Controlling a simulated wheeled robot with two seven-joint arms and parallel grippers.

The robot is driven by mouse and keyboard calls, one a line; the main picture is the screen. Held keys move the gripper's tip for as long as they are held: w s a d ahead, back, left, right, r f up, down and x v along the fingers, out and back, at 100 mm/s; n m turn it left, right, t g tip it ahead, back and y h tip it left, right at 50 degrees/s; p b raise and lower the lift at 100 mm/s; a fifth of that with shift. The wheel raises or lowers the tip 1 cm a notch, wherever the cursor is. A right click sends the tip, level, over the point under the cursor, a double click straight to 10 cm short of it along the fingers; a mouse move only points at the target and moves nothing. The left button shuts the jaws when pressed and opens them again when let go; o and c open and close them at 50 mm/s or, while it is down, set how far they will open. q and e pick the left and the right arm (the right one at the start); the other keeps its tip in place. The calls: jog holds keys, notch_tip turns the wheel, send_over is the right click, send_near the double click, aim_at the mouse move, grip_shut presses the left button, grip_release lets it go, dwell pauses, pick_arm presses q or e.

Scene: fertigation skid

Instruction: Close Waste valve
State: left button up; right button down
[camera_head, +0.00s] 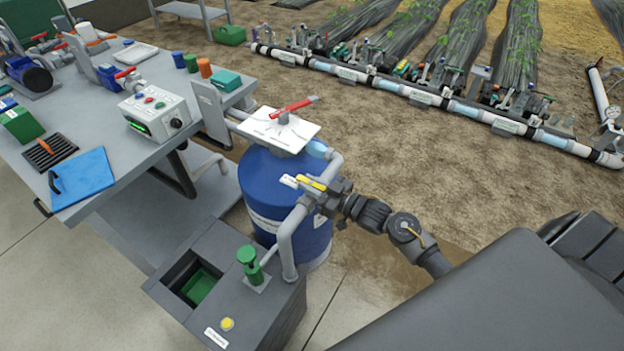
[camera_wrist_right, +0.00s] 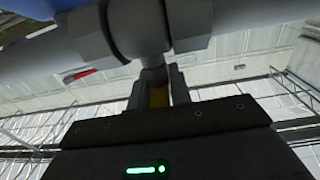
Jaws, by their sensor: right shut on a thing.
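A small valve with a yellow lever handle (camera_head: 311,183) sits on the grey pipe beside the blue tank, with a white tag at the handle's left end. I take it to be the Waste valve, but the tag is too small to read. My right gripper (camera_head: 335,194) comes in from the lower right and is shut at the valve. In the right wrist view a bit of yellow handle (camera_wrist_right: 158,97) shows between its fingers, just below a grey pipe fitting (camera_wrist_right: 138,28). Part of the handle and the valve body is hidden. My left gripper is not in view.
The blue tank (camera_head: 262,185) has a red handle (camera_head: 293,108) on top. A dark box (camera_head: 222,318) with a green plunger (camera_head: 248,262) stands below the pipe. A grey workbench (camera_head: 140,160) with a control box (camera_head: 157,112) is at left. Soil lies behind.

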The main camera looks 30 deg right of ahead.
jog(key=shift+r, duration=0.15)
jog(key=c, duration=1.7)
grip_release()
jog(key=shift+w, duration=0.1)
jog(key=o, duration=0.3)
jog(key=shift+w+a, duration=0.1)
jog(key=shift+a, duration=0.05)
jog(key=shift+o, duration=0.2)
jog(key=shift+s+d, duration=0.3)
jog(key=shift+s, duration=0.15)
pick_arm(q)
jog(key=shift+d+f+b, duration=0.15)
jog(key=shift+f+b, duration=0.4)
jog(key=shift+b, duration=0.1)
pick_arm(e)
jog(key=v, duration=1)
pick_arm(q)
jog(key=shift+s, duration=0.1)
pick_arm(e)
jog(key=shift+a, duration=0.1)
